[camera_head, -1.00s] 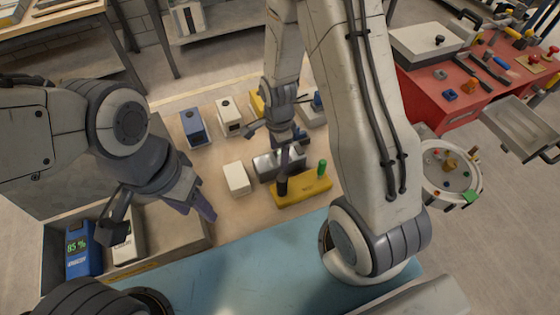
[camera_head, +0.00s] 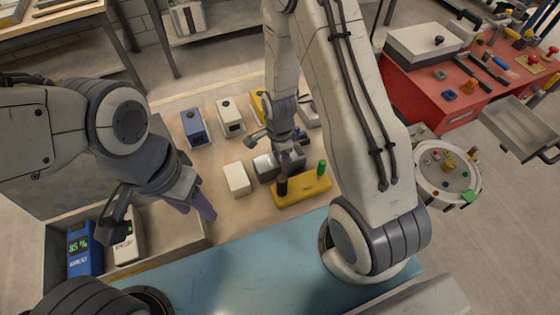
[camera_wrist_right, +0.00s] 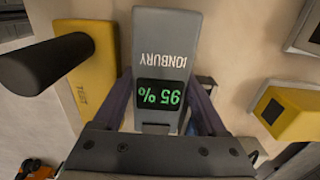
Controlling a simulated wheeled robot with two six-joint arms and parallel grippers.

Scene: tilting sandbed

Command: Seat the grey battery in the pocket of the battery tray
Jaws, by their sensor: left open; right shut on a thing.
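The grey battery (camera_wrist_right: 165,45), marked IONBURY with a green 95 % display, is between the fingers of my right gripper (camera_wrist_right: 160,88), which is shut on it. In the head view the grey battery (camera_head: 265,166) is partly hidden under my right gripper (camera_head: 288,160), behind the yellow tester. The battery tray (camera_head: 185,240) is at the lower left. It holds a blue battery (camera_head: 80,248) showing 85 % and a white battery (camera_head: 125,240); its right part looks empty. My left gripper (camera_head: 160,217) is open and empty above the tray.
The yellow tester (camera_head: 302,190) has a black post and a green post, close to the grey battery. A white block (camera_head: 237,178) lies to its left. A blue unit (camera_head: 194,128) and a white unit (camera_head: 229,118) stand farther back. The blue mat (camera_head: 240,265) in front is clear.

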